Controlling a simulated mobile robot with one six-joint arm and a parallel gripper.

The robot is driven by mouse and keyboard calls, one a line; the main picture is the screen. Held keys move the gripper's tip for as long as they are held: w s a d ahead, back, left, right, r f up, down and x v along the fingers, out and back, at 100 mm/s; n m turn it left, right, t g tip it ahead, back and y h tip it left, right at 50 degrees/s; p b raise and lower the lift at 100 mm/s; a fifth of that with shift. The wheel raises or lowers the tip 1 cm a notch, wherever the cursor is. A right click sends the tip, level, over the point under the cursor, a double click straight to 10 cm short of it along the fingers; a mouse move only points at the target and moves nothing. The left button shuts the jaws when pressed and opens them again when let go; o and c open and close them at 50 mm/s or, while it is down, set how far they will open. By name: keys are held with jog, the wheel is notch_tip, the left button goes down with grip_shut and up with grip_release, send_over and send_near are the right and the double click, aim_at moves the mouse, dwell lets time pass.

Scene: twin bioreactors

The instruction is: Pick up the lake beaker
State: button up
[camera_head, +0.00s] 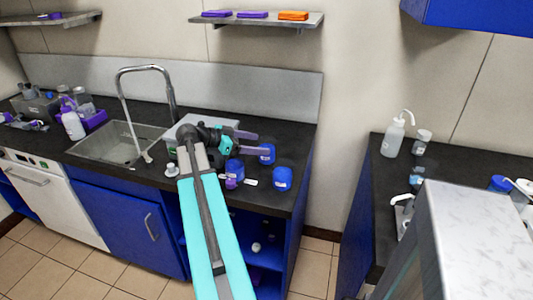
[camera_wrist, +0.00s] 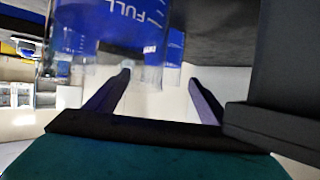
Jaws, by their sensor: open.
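My gripper (camera_head: 262,143) is open above the right part of the dark sink counter, with its two purple fingers pointing right. In the wrist view, a clear vessel with white "FULL" lettering and blue in it (camera_wrist: 105,40) is close, by the left finger of my gripper (camera_wrist: 160,78). Its rim overlaps the space between the fingers, but I cannot tell whether it touches them. In the head view, a blue container (camera_head: 267,158) is just below the fingertips. Another blue container (camera_head: 282,179) stands nearer the counter's front edge. I cannot tell which is the lake beaker.
A third blue container (camera_head: 235,172) and a small purple one stand close to my arm. The sink (camera_head: 115,145) and its tall faucet (camera_head: 170,85) are to the left. A wall shelf (camera_head: 255,18) hangs above. A separate counter with bottles (camera_head: 393,135) is at right.

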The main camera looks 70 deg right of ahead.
aim_at(267, 143)
jog(key=x, duration=0.1)
jog(key=p+x, duration=0.1)
jog(key=x, duration=0.2)
jog(key=shift+s+d+r, duration=0.1)
jog(key=shift+d+r, duration=0.1)
jog(key=shift+r, duration=0.1)
jog(key=shift+s+d+f, duration=0.25)
jog(key=shift+s+d, duration=0.05)
jog(key=c, duration=1.2)
jog(key=shift+r, duration=0.1)
jog(key=shift+r+b, duration=0.5)
jog(key=shift+r, duration=4.4)
